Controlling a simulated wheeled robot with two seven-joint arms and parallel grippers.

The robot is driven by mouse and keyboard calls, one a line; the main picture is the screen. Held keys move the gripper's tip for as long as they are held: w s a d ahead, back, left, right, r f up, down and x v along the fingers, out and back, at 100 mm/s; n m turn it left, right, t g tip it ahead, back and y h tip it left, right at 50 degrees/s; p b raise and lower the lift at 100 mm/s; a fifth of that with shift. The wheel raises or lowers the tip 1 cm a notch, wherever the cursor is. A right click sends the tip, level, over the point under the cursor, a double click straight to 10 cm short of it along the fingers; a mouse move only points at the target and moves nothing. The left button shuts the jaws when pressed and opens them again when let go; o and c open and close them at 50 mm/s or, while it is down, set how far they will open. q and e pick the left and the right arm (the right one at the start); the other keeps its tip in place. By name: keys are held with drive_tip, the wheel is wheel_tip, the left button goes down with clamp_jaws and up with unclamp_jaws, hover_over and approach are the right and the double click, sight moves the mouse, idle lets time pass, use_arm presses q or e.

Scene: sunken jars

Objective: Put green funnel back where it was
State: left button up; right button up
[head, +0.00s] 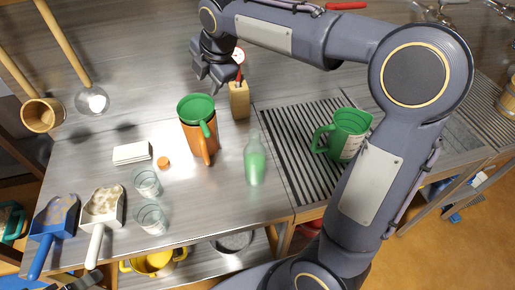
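The green funnel (196,106) sits in the mouth of an orange jug (202,141) on the metal worktop, its handle toward the front right. My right gripper (214,82) hangs just above and behind the funnel, pointing down. Its fingers look spread with nothing between them, apart from the funnel. Dark parts at the bottom left edge look like my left gripper (80,284), mostly cut off; its fingers cannot be made out.
A wooden block (239,100) stands behind the jug. A bottle with green liquid (254,165) and a green jug (345,132) on the slatted drainer (292,140) are to the right. Glasses (147,183), an orange cap (163,163) and scoops (103,205) lie front left.

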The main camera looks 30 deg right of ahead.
drive_tip(key=s+d+f+m+y, duration=0.1)
drive_tip(key=s+d+m, duration=0.1)
drive_tip(key=s+m, duration=0.4)
drive_tip(key=s+d+f+m, duration=0.15)
drive_tip(key=s+m, duration=0.25)
drive_tip(key=s, duration=0.4)
drive_tip(key=s+a+f+m+y, duration=0.1)
drive_tip(key=s+f+m, duration=0.2)
drive_tip(key=s+m, duration=0.3)
drive_tip(key=s+a+f+m, duration=0.1)
drive_tip(key=s+f+m, duration=0.2)
drive_tip(key=s+m, duration=0.3)
drive_tip(key=s, duration=0.2)
drive_tip(key=shift+s+a+f+m+y, duration=0.3)
drive_tip(key=shift+s+a+y, duration=0.05)
drive_tip(key=shift+s+y, duration=0.05)
